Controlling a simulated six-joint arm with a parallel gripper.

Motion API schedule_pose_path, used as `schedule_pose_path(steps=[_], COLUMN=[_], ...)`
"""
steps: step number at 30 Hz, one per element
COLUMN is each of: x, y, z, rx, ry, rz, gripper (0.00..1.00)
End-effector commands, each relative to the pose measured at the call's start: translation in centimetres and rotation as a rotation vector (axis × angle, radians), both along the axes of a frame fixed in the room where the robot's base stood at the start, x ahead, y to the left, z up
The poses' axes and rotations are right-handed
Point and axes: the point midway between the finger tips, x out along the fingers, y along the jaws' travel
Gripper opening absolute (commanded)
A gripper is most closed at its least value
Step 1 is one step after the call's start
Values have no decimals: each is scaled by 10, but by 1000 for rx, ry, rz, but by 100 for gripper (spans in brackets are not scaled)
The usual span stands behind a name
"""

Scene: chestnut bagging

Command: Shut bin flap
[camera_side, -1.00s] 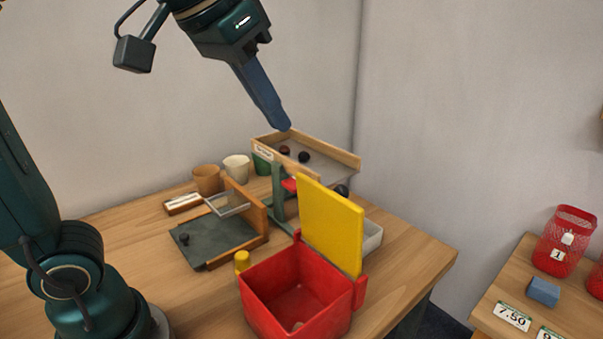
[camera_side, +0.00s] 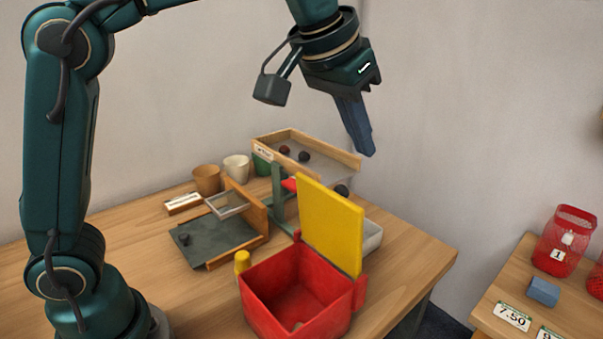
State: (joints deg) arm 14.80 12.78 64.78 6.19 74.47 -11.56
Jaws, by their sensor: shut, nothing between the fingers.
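A red bin (camera_side: 268,312) stands at the front edge of the wooden table, with its open top facing up. Its yellow flap (camera_side: 330,226) stands upright at the bin's back right side, so the bin is open. A small pale brown thing lies on the bin's floor. My gripper (camera_side: 369,153) is shut and empty. It hangs in the air above and to the right of the flap's top edge, apart from it, with the fingers pointing down.
A wooden-sided tray (camera_side: 345,161) with several dark chestnuts stands raised behind the flap. A dark slate board (camera_side: 210,240), cups (camera_side: 207,180) and a white container (camera_side: 373,236) are nearby.

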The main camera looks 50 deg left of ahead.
Motion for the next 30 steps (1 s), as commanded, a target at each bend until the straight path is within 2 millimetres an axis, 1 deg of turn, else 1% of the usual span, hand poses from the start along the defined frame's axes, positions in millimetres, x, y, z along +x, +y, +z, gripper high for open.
schedule_pose_path(steps=[1, 6, 12, 18, 23, 30], x=[5, 22, 2, -13, -17, -17], y=[0, 0, 0, 1, 2, 2], z=[-11, -43, -43, -46, -47, -47], rx=[2, 2, -1, -1, -1, -1], ry=[7, 7, -2, -2, -1, -1], rz=[1, 2, 0, 0, 1, 1], gripper=[0, 0, 0, 0, 0, 0])
